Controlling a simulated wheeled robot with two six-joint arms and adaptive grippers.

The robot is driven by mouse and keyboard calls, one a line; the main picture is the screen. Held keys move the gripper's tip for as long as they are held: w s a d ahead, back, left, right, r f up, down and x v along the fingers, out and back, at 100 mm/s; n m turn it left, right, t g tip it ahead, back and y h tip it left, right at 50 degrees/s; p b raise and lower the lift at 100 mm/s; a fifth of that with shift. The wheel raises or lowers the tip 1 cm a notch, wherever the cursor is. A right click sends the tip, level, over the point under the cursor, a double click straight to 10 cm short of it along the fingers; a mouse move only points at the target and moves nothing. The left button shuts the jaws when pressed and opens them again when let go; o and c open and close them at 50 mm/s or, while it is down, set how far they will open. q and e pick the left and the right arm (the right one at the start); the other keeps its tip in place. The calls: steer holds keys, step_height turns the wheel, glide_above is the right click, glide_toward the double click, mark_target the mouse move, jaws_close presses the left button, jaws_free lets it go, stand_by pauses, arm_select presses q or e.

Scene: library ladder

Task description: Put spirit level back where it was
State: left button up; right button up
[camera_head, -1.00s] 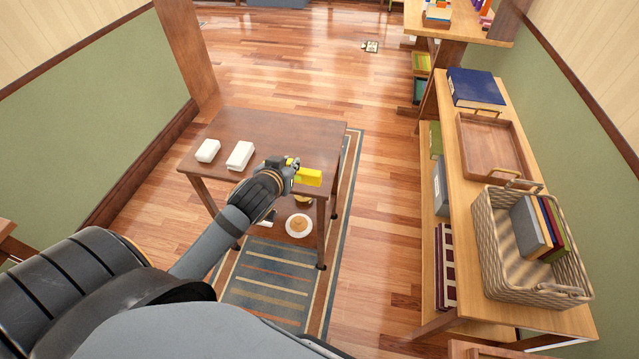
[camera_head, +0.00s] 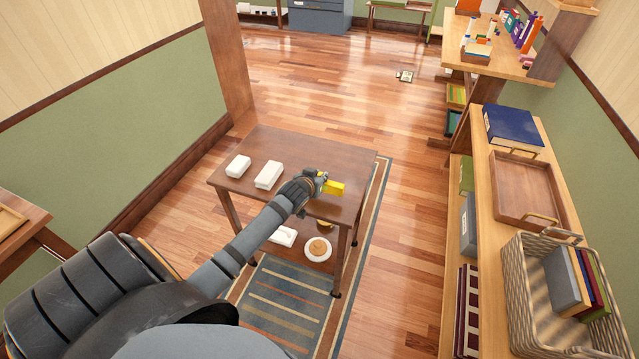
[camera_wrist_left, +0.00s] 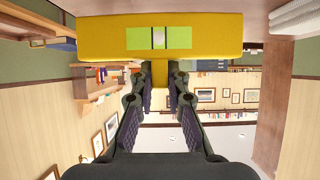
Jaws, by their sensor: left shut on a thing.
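The yellow spirit level (camera_head: 333,187) is at the right part of the small brown table (camera_head: 318,151). My left gripper (camera_head: 318,180) is shut on it. In the left wrist view the level (camera_wrist_left: 225,35) lies across the top with its green vial facing me, and the fingers (camera_wrist_left: 160,78) close on a narrow yellow part below its body. I cannot tell whether the level touches the tabletop. The gripper hides its left end in the head view. My right gripper is not in view.
Two white boxes (camera_head: 268,174) (camera_head: 238,166) sit on the table's left part. A plate with a round tan item (camera_head: 318,249) is on the lower shelf. A striped rug (camera_head: 275,300) lies below. A long shelf with a wicker basket (camera_head: 517,300) and tray (camera_head: 520,190) runs along the right.

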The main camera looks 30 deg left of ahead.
arm_select(q)
steer(key=shift+w+a+f, duration=0.1)
steer(key=shift+w+f, duration=0.1)
steer(key=shift+f, duration=1.55)
steer(key=shift+f, duration=0.15)
steer(key=o, duration=0.7)
steer(key=shift+o, duration=0.2)
steer(key=v, duration=1.2)
steer(key=shift+p, duration=0.45)
